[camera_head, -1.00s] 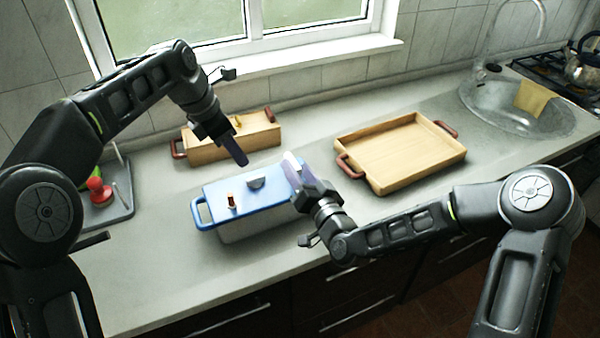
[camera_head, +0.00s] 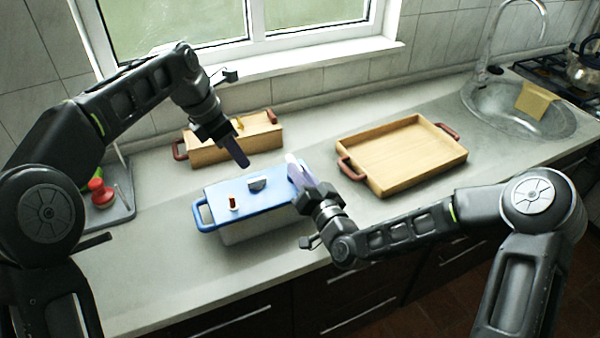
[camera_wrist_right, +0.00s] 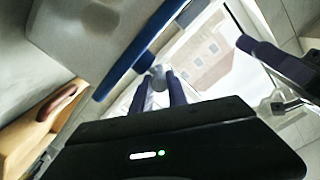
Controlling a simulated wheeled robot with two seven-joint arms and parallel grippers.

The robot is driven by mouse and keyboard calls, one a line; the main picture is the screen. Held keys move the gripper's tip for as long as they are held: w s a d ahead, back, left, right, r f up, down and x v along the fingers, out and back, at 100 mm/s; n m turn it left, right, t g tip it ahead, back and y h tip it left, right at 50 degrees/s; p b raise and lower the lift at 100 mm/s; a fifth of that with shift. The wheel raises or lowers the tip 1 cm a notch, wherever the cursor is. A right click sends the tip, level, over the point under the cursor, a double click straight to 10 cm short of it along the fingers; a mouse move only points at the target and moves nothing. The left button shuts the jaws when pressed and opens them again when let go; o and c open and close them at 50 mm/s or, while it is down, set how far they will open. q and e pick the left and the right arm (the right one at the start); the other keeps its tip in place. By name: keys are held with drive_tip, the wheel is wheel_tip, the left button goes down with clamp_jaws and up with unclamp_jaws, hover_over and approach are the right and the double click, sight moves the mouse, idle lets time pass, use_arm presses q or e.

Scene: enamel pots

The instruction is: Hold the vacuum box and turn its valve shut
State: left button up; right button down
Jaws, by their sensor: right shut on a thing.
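The vacuum box (camera_head: 262,222) has a grey body and a blue lid and stands on the counter. A dark grey half-disc valve (camera_head: 257,183) and a small orange-brown knob (camera_head: 234,203) stand on the lid. A blue handle (camera_head: 202,212) sticks out at the box's left end. My right gripper (camera_head: 293,168) is shut on the box at its right end; the gripped part is mostly hidden. In the right wrist view its fingers (camera_wrist_right: 158,88) sit beside the blue rim (camera_wrist_right: 140,48). My left gripper (camera_head: 238,155) hangs above and behind the lid, apart from it; its finger gap is unclear.
A wooden box (camera_head: 215,148) with red-brown handles stands behind the vacuum box. A wooden tray (camera_head: 402,155) lies to the right, near the sink (camera_head: 500,112). A grey tray (camera_head: 118,212) with a red item is at the left. The front counter is clear.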

use_arm(q)
drive_tip(key=shift+c, duration=0.4)
drive_tip(key=n, duration=1.1)
drive_tip(key=r+n, duration=0.1)
drive_tip(key=n, duration=1.1)
drive_tip(key=a+r+n, duration=0.1)
drive_tip(key=n, duration=1)
drive_tip(key=shift+a+h, duration=0.1)
drive_tip(key=shift+h, duration=0.2)
